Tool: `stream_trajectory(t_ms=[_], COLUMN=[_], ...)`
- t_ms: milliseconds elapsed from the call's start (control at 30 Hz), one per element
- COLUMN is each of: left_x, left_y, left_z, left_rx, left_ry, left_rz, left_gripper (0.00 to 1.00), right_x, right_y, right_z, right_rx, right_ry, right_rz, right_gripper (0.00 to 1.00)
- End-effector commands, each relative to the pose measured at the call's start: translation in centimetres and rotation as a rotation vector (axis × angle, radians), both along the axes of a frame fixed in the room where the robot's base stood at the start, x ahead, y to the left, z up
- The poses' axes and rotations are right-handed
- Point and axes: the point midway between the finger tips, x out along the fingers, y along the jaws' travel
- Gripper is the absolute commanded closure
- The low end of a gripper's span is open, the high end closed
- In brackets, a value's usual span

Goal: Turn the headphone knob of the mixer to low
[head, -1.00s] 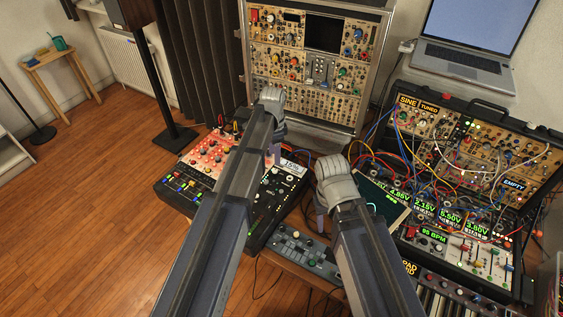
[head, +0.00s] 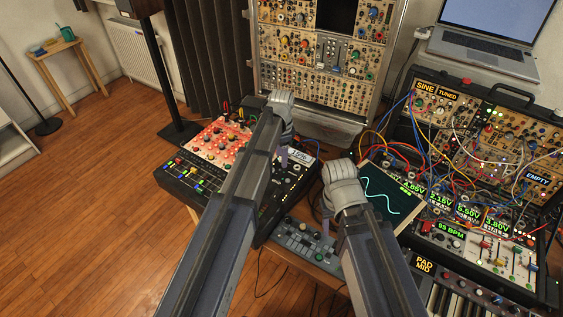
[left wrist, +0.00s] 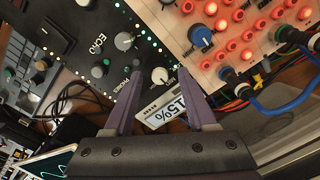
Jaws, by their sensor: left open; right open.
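The mixer (head: 186,198) is a black desk unit with colored faders and a red knob section; its black right part lies partly behind my left arm. In the left wrist view, a light round knob (left wrist: 160,76) sits between the fingertips of my open left gripper (left wrist: 157,74), beside lettering that seems to read PHONES. A white display (left wrist: 172,109) reading 15% lies just beyond the knob. I cannot tell whether the fingers touch the knob. In the head view, my left gripper (head: 284,158) points down at the mixer's far right corner. My right gripper (head: 326,226) is open and empty.
A small grey controller (head: 305,245) lies below my right gripper. A screen with a wave trace (head: 385,195) and a cabled synth case (head: 470,150) stand to the right. A tall modular rack (head: 330,70) is behind the mixer. Blue cables (left wrist: 285,102) run near the left gripper.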

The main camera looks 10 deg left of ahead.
Motion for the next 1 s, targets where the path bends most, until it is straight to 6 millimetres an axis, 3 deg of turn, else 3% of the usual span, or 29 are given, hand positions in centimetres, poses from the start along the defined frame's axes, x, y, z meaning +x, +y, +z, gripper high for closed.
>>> stream_trajectory(t_ms=[333, 800, 1000], left_x=[0.0, -0.01, -0.01], left_y=[0.0, 0.0, 0.0], left_z=[-0.37, -0.37, -0.38], left_rx=[0.0, 0.0, 0.0], left_ry=[0.0, 0.0, 0.0], left_rz=[0.0, 0.0, 0.0], left_gripper=[0.45, 0.97, 1.0], right_x=[0.0, 0.0, 0.0], right_y=[0.0, 0.0, 0.0], right_z=[-0.36, -0.37, -0.37], right_rx=[0.0, 0.0, 0.0], right_ry=[0.0, 0.0, 0.0], right_rz=[0.0, 0.0, 0.0], right_gripper=[0.5, 0.5, 0.5])
